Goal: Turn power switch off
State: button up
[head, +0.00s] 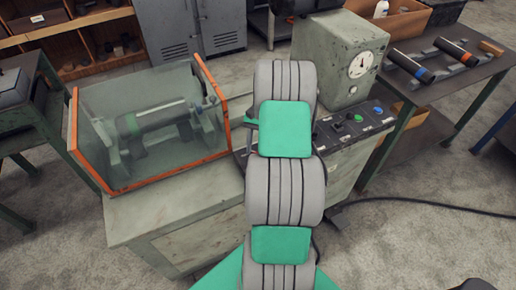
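A sloped dark control panel (352,124) sits on the front of the machine bench, right of my arm. It carries several small controls with labels too small to read. The panel's left part is hidden behind my grey and green arm. My gripper is not visible; the arm's links cover the middle of the view.
A clear guard box (150,125) with orange edges stands left of my arm. A grey-green housing (338,62) with a round dial (360,65) rises behind the panel. A side table (470,75) holds dark cylinders. A black cable (430,205) lies on the floor at right.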

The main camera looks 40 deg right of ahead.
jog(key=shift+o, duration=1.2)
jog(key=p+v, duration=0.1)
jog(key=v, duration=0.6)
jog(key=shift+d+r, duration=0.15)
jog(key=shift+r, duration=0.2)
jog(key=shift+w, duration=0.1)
